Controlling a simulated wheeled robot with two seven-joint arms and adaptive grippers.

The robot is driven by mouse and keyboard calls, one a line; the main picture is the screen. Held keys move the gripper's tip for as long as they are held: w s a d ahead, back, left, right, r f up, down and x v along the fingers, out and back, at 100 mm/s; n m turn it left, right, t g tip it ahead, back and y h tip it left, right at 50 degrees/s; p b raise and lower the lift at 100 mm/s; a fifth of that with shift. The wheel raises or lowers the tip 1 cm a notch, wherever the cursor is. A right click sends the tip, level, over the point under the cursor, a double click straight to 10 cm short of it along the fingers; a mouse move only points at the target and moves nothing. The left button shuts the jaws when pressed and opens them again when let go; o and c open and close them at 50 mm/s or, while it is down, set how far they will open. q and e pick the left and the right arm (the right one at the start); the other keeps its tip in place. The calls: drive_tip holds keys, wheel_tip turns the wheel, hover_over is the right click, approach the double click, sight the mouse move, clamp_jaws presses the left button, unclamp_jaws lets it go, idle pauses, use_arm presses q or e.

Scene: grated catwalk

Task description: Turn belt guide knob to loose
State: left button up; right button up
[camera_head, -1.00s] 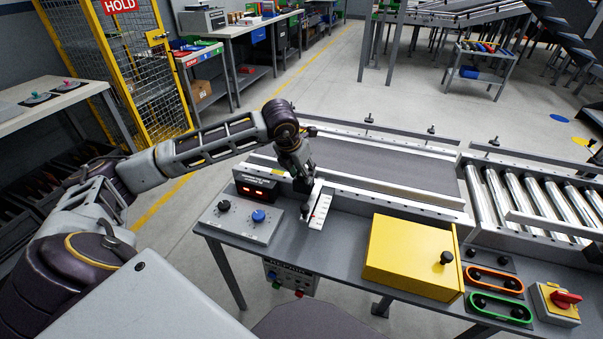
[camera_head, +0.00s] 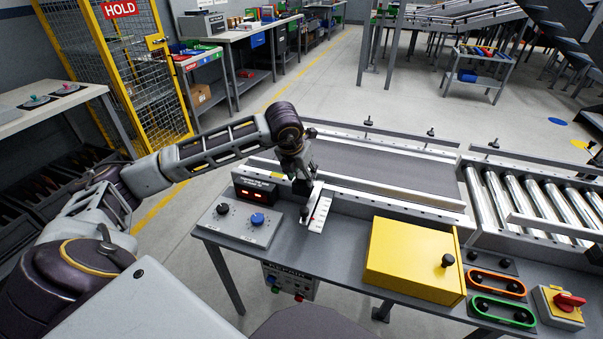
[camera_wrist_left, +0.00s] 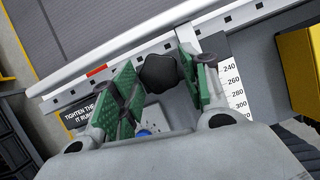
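The belt guide knob (camera_wrist_left: 160,73) is black and lobed. In the left wrist view it sits between the green-padded fingers of my left gripper (camera_wrist_left: 160,80), which appear to close on it from both sides. In the head view my left gripper (camera_head: 303,196) points down at the near side of the conveyor, and its fingers hide most of the knob. A white scale strip (camera_head: 320,211) lies just right of the gripper; its numbers (camera_wrist_left: 233,88) run from 240 upward in the wrist view. My right gripper is not in view.
Left of the gripper are a red-lit display (camera_head: 255,190) and a panel with a black and a blue knob (camera_head: 257,219). A yellow box (camera_head: 412,260) stands to the right. The conveyor belt (camera_head: 390,170) behind is empty.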

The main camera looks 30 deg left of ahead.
use_arm(q)
drive_tip(key=shift+o, duration=0.8)
drive_tip(key=shift+r, duration=0.1)
drive_tip(key=v, duration=1.1)
drive_tip(key=shift+s+r, duration=0.2)
drive_tip(key=shift+r, duration=0.1)
